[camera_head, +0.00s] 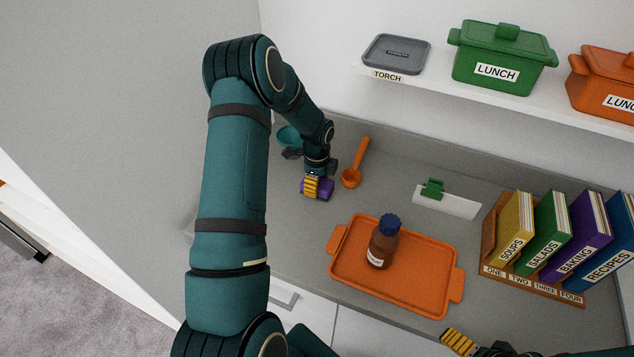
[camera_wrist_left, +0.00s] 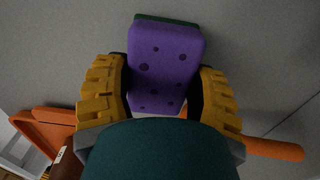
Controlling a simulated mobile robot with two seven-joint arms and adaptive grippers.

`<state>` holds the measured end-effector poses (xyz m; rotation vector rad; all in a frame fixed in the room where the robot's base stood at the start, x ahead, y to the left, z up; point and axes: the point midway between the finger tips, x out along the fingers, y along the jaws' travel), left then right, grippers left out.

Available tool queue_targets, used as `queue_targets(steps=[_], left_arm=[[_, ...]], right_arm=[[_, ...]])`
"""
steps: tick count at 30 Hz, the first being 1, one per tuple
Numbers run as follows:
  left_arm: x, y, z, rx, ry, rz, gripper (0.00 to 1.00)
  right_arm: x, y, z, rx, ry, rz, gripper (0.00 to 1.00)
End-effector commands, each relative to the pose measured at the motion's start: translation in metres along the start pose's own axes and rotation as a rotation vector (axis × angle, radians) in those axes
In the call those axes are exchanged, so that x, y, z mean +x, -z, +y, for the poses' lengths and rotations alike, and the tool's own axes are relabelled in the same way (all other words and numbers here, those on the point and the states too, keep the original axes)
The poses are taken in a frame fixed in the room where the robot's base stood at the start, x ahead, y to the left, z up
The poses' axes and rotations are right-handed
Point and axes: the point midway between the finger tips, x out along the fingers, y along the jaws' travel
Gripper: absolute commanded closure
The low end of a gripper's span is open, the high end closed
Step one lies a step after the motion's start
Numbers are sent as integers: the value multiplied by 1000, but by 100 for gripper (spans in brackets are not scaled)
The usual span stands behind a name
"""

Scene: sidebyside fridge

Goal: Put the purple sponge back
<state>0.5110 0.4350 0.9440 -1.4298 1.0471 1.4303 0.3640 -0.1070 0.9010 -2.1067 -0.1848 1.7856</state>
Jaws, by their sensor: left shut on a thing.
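The purple sponge (camera_head: 327,189) is at the back left of the grey counter, beside the orange scoop. In the left wrist view the sponge (camera_wrist_left: 165,65) shows dark spots and a dark green layer along its far edge. My left gripper (camera_head: 312,187) is shut on the sponge, with its yellow ridged fingers on either side. I cannot tell whether the sponge touches the counter. My right gripper (camera_head: 460,342) shows only in part at the bottom edge, with one yellow finger in view.
A teal bowl-like thing (camera_head: 288,136) is partly behind my left arm. An orange scoop (camera_head: 352,176), a green clip on a white card (camera_head: 446,203), an orange tray (camera_head: 410,292) with a brown bottle (camera_head: 382,246), and labelled books (camera_head: 541,230) stand around. A shelf holds lidded boxes (camera_head: 497,72).

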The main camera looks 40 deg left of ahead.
Motion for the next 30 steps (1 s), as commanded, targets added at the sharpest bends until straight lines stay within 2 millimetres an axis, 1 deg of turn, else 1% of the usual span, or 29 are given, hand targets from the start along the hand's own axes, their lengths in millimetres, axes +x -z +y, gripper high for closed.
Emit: queue_targets(steps=[8,9,10,11,19,23,26,30], left_arm=[[7,0,0,1,0,0,79],[6,0,0,1,0,0,24],[5,0,0,1,0,0,13],[5,0,0,1,0,0,8],[5,0,0,1,0,0,8],[3,0,0,1,0,0,8],[-9,0,-1,1,4,0,8],[-36,0,-2,1,5,1,8]], right_arm=[[6,-1,2,0,-1,0,0],[5,-1,2,0,-1,0,0],[5,-1,2,0,-1,0,0],[5,-1,2,0,-1,0,0],[4,0,1,0,-1,0,0],[0,0,0,0,-1,0,0],[1,0,0,0,0,0,0],[4,-1,1,0,-1,0,0]])
